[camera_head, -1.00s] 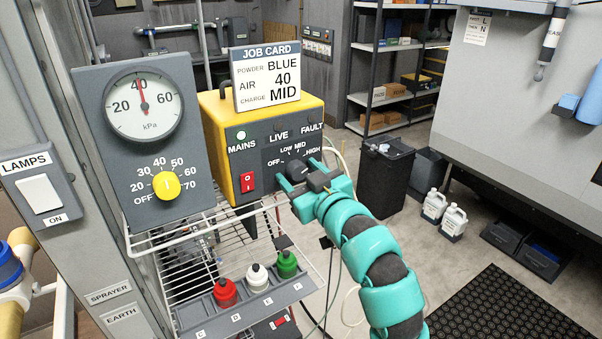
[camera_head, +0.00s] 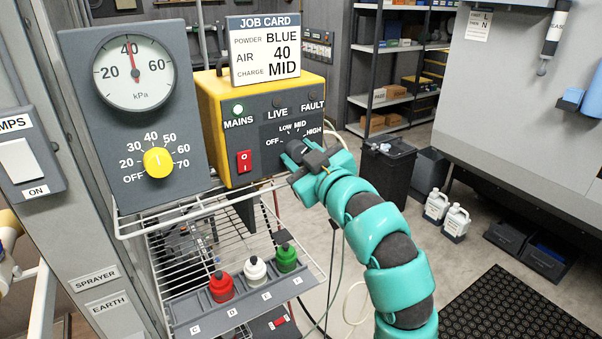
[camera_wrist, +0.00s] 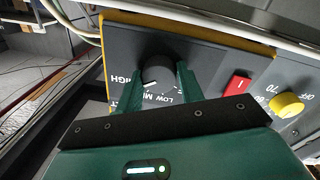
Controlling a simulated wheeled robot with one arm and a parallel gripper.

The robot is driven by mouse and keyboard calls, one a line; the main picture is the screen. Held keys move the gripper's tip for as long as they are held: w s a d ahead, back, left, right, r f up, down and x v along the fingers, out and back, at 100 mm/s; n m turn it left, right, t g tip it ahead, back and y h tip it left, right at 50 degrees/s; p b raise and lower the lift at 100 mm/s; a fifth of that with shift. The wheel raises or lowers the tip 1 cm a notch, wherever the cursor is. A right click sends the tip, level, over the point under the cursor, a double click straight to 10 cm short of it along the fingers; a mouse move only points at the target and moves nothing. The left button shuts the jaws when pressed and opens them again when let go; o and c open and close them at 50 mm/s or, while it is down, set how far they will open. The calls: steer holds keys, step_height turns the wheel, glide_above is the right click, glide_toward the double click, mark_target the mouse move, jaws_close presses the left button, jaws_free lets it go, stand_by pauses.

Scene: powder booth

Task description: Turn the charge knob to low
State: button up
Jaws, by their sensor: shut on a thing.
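The charge knob (camera_head: 293,148) is a dark round knob on the front of the yellow-edged control box (camera_head: 210,120), with OFF, LOW, MID and HIGH printed around it. In the wrist view the knob (camera_wrist: 158,72) shows upside down with a short white pointer mark on the side toward MID; its exact setting is hard to tell. My gripper (camera_head: 308,160) is at the knob, partly covering it in the head view. In the wrist view its teal fingers stand on either side of the knob, shut on it.
A red rocker switch (camera_head: 244,161) and green MAINS lamp (camera_head: 238,109) are left of the knob. A gauge panel with a yellow knob (camera_head: 158,162) stands further left. A job card (camera_head: 266,50) reads MID.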

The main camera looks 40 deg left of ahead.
steer(key=n+b, duration=0.1)
steer(key=b, duration=0.2)
steer(key=n+b, duration=0.2)
steer(key=b, duration=0.1)
steer(key=shift+f, duration=0.4)
steer(key=n+b, duration=0.7)
steer(key=n, duration=0.1)
steer(key=n+g+b, duration=0.1)
steer(key=n+b, duration=0.2)
steer(key=n, duration=0.1)
steer(key=shift+r+n+y, duration=0.2)
steer(key=shift+n+y, duration=0.2)
steer(key=o, duration=1)
steer(key=shift+r, duration=0.1)
